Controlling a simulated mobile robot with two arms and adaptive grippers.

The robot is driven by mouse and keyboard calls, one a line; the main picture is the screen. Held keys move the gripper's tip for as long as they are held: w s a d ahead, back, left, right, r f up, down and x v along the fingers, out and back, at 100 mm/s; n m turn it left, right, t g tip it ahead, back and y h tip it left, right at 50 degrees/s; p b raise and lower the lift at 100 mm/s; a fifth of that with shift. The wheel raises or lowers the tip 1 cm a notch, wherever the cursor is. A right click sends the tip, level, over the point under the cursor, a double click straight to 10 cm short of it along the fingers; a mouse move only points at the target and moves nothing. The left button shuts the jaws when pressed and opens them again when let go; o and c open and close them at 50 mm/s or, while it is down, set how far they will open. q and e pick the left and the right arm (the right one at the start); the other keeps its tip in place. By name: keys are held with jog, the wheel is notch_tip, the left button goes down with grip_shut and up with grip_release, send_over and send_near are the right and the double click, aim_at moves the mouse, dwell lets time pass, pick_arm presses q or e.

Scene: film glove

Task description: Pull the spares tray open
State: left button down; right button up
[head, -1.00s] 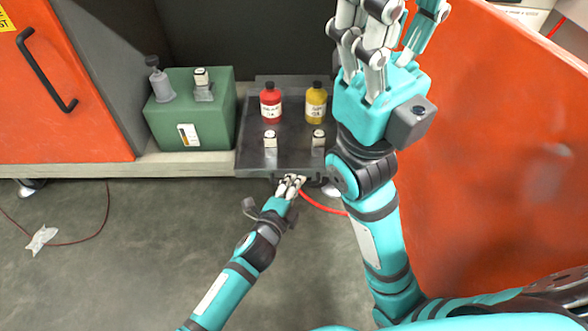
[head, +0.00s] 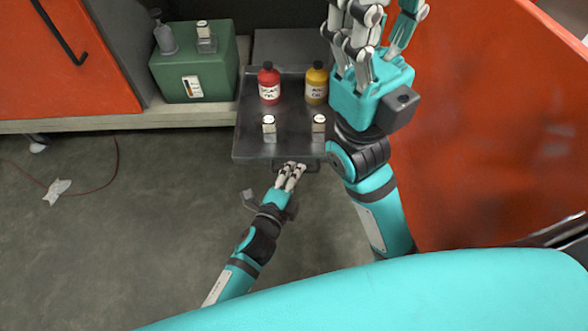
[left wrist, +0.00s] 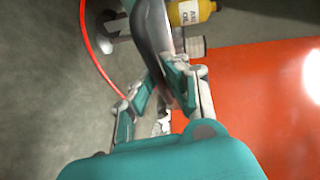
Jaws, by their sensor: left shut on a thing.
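The spares tray (head: 245,143) is a dark metal tray standing out past the front edge of the pale shelf. It carries a red bottle (head: 269,85), a yellow bottle (head: 316,85) and two small white-capped jars (head: 269,126) (head: 319,124). My left gripper (head: 291,174) is shut on the dark handle (head: 313,167) at the tray's front, its fingers partly covering it. In the left wrist view, my left gripper's fingers (left wrist: 160,98) close around a dark curved part. My right gripper (head: 372,30) is open and empty, raised over the tray's right side and hiding part of it.
A green box (head: 192,75) with a grey pump bottle (head: 164,35) and a small jar (head: 206,38) on top stands left of the tray. Orange panels flank both sides (head: 55,70) (head: 470,130).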

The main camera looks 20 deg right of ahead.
pick_arm(q)
jog(key=shift+a+f, duration=0.1)
jog(key=shift+f, duration=0.1)
jog(key=c, duration=1.6)
grip_release()
jog(key=shift+c, duration=0.2)
jog(key=v, duration=1.2)
